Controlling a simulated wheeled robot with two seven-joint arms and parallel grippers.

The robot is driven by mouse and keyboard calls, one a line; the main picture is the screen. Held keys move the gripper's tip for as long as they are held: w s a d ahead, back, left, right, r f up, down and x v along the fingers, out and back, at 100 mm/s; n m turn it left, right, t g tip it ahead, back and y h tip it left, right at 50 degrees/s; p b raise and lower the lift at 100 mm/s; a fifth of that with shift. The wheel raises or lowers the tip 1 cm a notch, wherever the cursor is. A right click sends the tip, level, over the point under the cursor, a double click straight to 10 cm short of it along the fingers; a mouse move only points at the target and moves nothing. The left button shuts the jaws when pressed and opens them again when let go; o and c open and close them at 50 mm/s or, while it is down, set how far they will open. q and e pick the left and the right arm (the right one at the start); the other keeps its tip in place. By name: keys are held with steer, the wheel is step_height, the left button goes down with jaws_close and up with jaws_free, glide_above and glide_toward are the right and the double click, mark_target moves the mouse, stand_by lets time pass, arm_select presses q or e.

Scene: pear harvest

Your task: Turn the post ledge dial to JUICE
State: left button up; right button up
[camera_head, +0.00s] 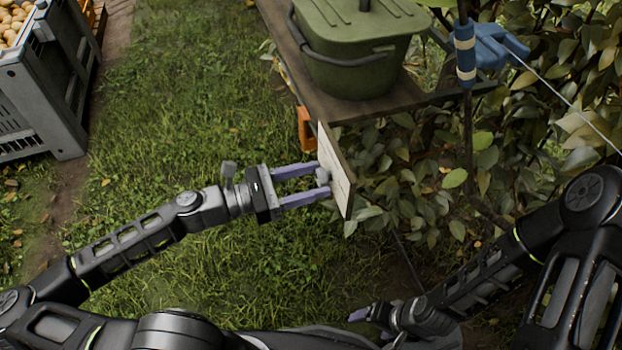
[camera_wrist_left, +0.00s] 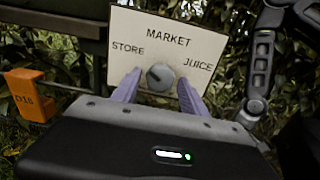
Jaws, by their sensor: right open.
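The dial is a round grey knob (camera_wrist_left: 161,77) on a pale upright panel (camera_wrist_left: 150,33) marked STORE at left, MARKET at top and JUICE at right. I cannot tell for sure which label the knob points at. In the head view the panel (camera_head: 335,165) is seen nearly edge-on and the knob (camera_head: 322,176) juts from its left face. My left gripper (camera_head: 321,179) is open, its purple fingers on either side of the knob, with gaps visible in the wrist view. My right gripper (camera_head: 370,324) is open, low down and away from the panel.
A green lidded bucket (camera_head: 352,62) stands on a wooden ledge (camera_head: 300,62) above the panel. An orange tag (camera_wrist_left: 30,93) is left of the panel. Leafy branches and a wire are at right. A grey crate (camera_head: 62,90) of fruit stands at far left, with open grass between.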

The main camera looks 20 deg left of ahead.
arm_select(q)
jaws_close()
stand_by(0.3)
